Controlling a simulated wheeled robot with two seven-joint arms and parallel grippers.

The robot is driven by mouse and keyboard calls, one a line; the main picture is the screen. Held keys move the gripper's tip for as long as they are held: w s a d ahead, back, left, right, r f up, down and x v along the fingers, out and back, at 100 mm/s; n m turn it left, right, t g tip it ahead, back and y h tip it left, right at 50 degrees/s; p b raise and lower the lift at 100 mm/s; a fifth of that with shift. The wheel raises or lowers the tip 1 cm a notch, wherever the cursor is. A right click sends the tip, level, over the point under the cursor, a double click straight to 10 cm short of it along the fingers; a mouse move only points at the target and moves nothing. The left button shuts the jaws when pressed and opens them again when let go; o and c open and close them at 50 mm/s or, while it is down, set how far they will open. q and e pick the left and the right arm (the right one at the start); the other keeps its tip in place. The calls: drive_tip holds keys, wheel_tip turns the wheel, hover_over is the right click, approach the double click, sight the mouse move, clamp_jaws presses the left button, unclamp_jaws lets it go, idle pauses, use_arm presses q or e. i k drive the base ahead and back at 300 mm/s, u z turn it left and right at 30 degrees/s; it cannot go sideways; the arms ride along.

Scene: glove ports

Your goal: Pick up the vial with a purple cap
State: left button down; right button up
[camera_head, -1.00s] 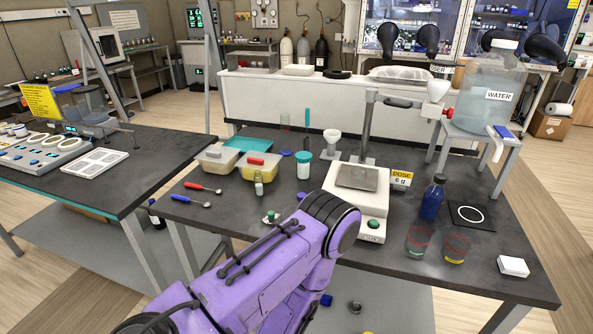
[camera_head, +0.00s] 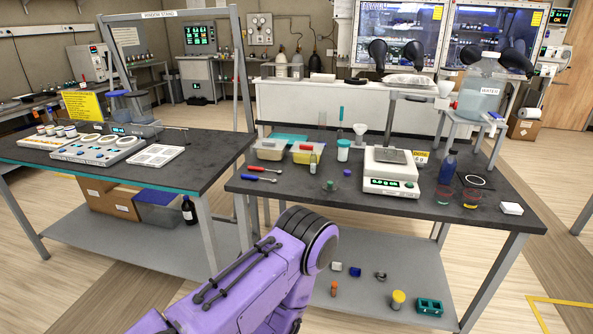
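I cannot make out a vial with a purple cap for certain. A small clear vial (camera_head: 313,161) with a pale cap stands by the food-type tubs on the right-hand table. A small blue-purple piece (camera_head: 347,172) lies on the same table, too small to tell what it is. On the lower shelf, a small orange vial-like item (camera_head: 334,289) stands near a yellow-capped jar (camera_head: 398,299). A purple arm of mine crosses the lower middle of the view. Neither gripper shows, and the arm hides part of the table's front and shelf.
The dark right-hand table (camera_head: 275,190) holds a white scale (camera_head: 390,180), a blue bottle (camera_head: 447,167) and beakers. Its lower shelf carries a teal rack (camera_head: 430,307) and small loose items. The left-hand table (camera_head: 40,164) holds trays and instruments. Open floor lies in front.

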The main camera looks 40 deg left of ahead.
sight(313, 158)
drive_tip(key=u, duration=1.7)
